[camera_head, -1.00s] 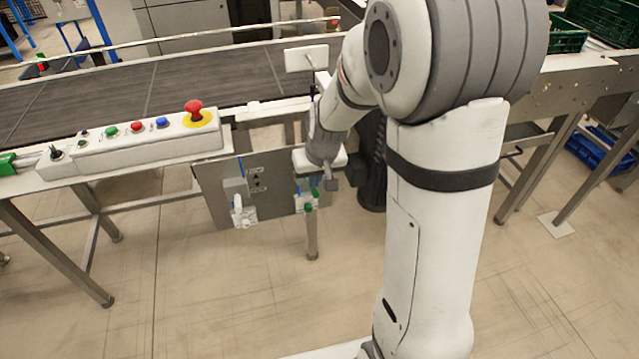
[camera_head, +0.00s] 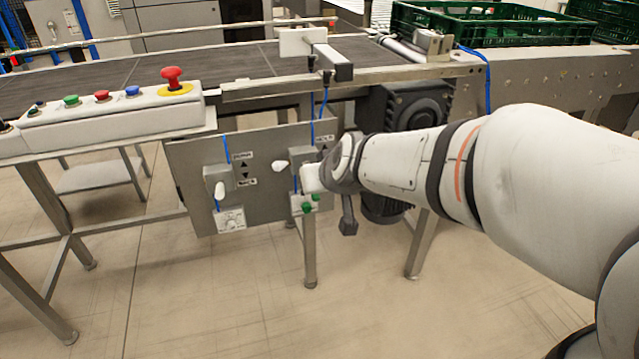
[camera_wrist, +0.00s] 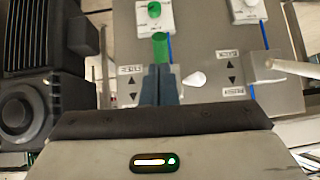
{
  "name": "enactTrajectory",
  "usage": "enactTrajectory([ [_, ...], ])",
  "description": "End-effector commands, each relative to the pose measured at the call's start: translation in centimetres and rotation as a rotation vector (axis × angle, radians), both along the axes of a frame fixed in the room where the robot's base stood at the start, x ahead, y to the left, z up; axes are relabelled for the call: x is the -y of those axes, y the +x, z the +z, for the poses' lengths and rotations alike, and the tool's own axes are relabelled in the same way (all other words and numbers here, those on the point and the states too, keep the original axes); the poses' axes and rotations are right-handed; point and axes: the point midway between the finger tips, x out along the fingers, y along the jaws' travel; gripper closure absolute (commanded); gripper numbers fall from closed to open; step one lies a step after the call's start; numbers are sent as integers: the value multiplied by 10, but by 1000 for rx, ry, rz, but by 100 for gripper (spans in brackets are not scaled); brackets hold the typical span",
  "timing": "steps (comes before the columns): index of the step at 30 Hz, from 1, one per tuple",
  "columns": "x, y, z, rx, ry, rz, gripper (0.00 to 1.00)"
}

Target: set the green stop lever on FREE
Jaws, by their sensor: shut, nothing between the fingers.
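The green stop lever (camera_wrist: 161,42) shows in the wrist view as a short green bar just beyond my fingertips; its base is hidden behind them. My gripper (camera_wrist: 161,72) is shut and empty, its dark fingers in front of the lever's box. I cannot tell whether they touch the lever. In the head view my gripper (camera_head: 311,179) is at the right part of the grey panel (camera_head: 262,196), and a bit of green lever (camera_head: 316,197) shows below it. The labels beside the lever, with up and down arrows, are too small to read.
A white lever (camera_wrist: 292,67) sits on a second box, left in the head view (camera_head: 220,189). A white knob (camera_wrist: 195,79) stands between them. A green knob (camera_wrist: 154,10) is close to the green lever. A motor (camera_head: 405,115) and the conveyor frame (camera_head: 270,93) are nearby.

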Motion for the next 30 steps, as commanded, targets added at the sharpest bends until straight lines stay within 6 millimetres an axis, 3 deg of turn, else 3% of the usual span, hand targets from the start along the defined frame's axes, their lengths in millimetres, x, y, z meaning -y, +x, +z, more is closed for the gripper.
enactTrajectory([
  [1, -2, -1, -8, 20, 6, 3, 100],
  [30, -10, -4, -13, 24, 6, 22, 100],
])
